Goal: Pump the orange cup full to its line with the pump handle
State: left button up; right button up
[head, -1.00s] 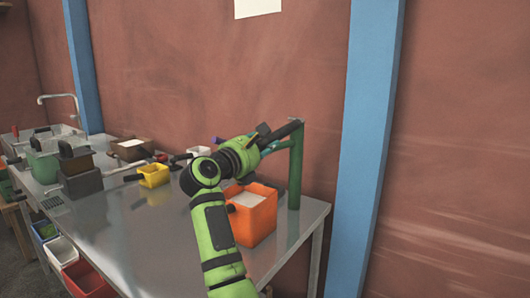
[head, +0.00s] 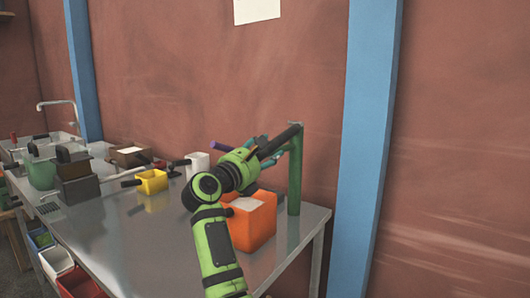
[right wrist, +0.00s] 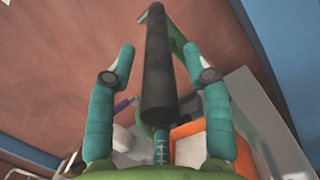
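The orange cup (head: 248,225) is a square orange container with pale white contents at its top. It stands on the metal table near the right end, below my right gripper, and part of it shows in the right wrist view (right wrist: 188,146). I cannot see a fill line. The pump handle (head: 281,141) is a dark bar sloping down from the top of a green post (head: 295,175). My right gripper (head: 275,148) is at the handle. In the right wrist view its teal fingers (right wrist: 160,62) are spread, with the black handle (right wrist: 157,65) between them and gaps on both sides. My left gripper is out of view.
A yellow container (head: 152,182), a white cup (head: 197,165) and dark boxes (head: 78,180) stand to the left on the table. A sink with a faucet (head: 45,118) is at the far left. Bins (head: 80,284) sit below the front edge. The front middle of the tabletop is clear.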

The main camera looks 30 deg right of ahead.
jog(key=shift+a, duration=0.15)
jog(key=v, duration=0.7)
jog(key=shift+s+a, duration=0.1)
